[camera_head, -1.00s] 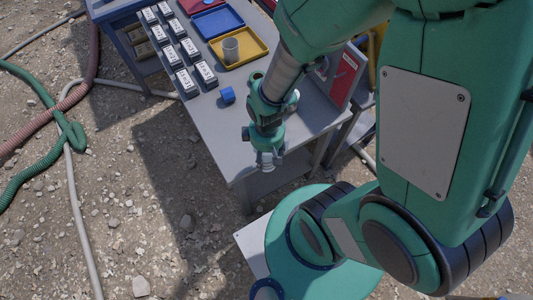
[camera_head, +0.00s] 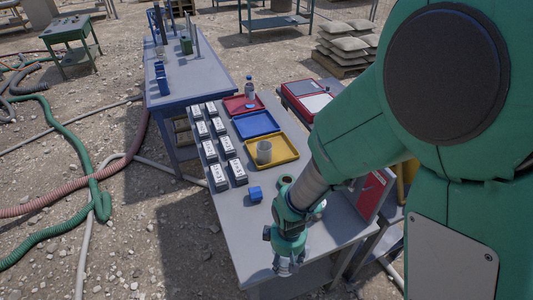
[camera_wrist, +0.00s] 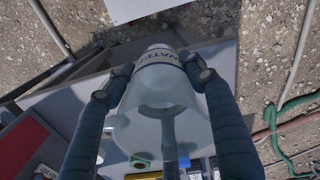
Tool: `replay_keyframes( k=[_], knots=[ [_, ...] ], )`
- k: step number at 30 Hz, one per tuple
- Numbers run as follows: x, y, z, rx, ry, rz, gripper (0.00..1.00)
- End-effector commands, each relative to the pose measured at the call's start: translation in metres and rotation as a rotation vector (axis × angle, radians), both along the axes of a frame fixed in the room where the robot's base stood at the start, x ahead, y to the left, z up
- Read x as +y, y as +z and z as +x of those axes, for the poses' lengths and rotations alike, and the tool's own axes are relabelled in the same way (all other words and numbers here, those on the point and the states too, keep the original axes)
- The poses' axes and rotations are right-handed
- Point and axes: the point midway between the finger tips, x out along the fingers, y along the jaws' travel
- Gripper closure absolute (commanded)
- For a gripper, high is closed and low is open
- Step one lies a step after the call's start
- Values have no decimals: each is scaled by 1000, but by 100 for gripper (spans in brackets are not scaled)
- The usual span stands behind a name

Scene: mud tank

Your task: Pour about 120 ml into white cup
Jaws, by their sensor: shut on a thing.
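In the wrist view my gripper (camera_wrist: 157,72) is shut on a pale, translucent bottle (camera_wrist: 158,105) with a dark "WATER" label, part of it cut off from sight. In the head view my gripper (camera_head: 287,252) is near the front edge of the grey table (camera_head: 240,235), and little of the bottle (camera_head: 285,268) shows below it. A pale cup (camera_head: 264,153), whitish-grey, stands upright in the yellow tray (camera_head: 284,152), farther back on the table and apart from my gripper. Its contents cannot be seen.
A blue cube (camera_head: 255,193) lies between my gripper and the tray. Several labelled black-and-white boxes (camera_head: 219,176) line the left.

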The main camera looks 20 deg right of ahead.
Motion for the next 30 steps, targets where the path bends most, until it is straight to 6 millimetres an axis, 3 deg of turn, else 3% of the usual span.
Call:
replay_keyframes(
  k=[30],
  knots=[
    [-3,48,177,-1,-785,1,83]
  ],
)
